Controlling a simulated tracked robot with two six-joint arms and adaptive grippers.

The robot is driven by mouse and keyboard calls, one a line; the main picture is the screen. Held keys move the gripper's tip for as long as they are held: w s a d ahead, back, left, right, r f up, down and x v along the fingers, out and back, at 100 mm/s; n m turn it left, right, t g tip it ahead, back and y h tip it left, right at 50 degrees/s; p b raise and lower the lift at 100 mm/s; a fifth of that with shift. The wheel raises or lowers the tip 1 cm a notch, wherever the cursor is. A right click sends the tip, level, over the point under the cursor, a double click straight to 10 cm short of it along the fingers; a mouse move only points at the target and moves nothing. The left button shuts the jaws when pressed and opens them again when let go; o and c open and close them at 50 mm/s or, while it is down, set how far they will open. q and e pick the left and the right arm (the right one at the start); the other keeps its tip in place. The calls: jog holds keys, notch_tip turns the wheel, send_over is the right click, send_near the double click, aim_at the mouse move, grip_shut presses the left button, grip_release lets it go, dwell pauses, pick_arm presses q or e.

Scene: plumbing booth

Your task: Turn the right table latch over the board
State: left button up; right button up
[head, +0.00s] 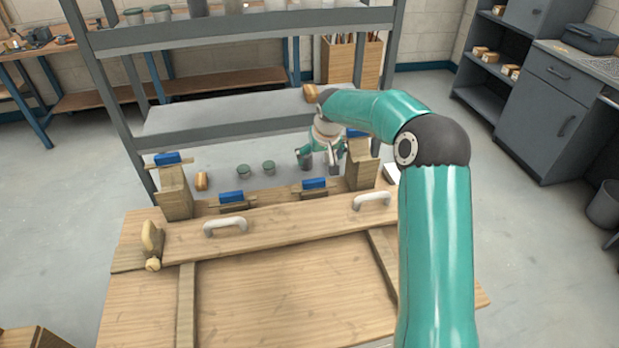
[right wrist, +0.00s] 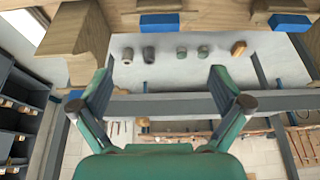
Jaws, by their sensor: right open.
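The board (head: 285,232) is a long wooden plank with two pale handles, lying across the wooden table (head: 290,290). At its left end stands a wooden latch (head: 152,238) with a round knob. I cannot make out the right latch; my right arm covers the table around the board's right end. My right gripper (head: 325,163) is beyond the board, near the right wooden post (head: 361,165). In the right wrist view my right gripper (right wrist: 160,88) has its fingers wide apart with nothing between them. My left gripper is not in view.
A grey shelf rack (head: 240,125) stands behind the table, with dark cups (head: 268,167) on a shelf. Blue-topped clamps (head: 314,184) and a left wooden post (head: 174,192) line the table's back edge. The table's front middle is clear.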

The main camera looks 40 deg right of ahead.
aim_at(314, 181)
jog(key=p+x, duration=0.3)
jog(key=x, duration=1.2)
jog(key=shift+w+f+p, duration=0.15)
jog(key=shift+f+p, duration=0.1)
jog(key=shift+p, duration=0.1)
jog(key=shift+c, duration=0.3)
jog(key=c, duration=1.6)
